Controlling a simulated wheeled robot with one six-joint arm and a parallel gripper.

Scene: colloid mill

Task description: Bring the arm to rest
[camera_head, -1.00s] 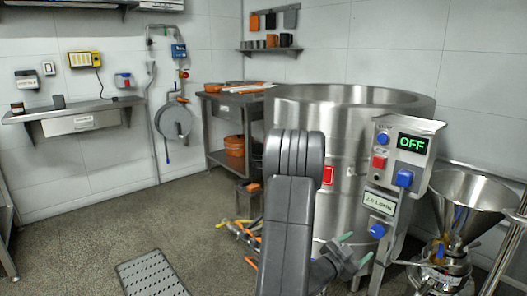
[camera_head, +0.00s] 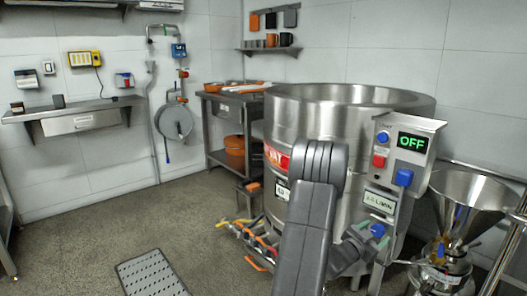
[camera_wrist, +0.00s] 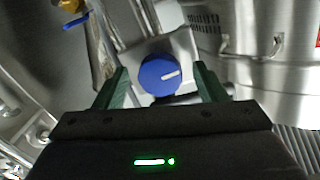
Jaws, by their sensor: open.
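My gripper (camera_head: 369,236) is in front of the lower part of the control column on the steel vessel (camera_head: 345,120). In the wrist view, its green fingers stand apart (camera_wrist: 160,86), open, with a blue knob (camera_wrist: 160,74) showing between them. I cannot tell whether the fingers touch the knob. In the head view, the lower blue knob (camera_head: 378,230) shows by the fingertips. My raised arm link hides part of the vessel's front.
The control box (camera_head: 409,146) has a display reading OFF, a red button and blue knobs. A steel funnel (camera_head: 466,205) stands to the right. Hoses (camera_head: 250,236) lie at the vessel's foot on the left. A floor grate (camera_head: 152,278) and open floor are at lower left.

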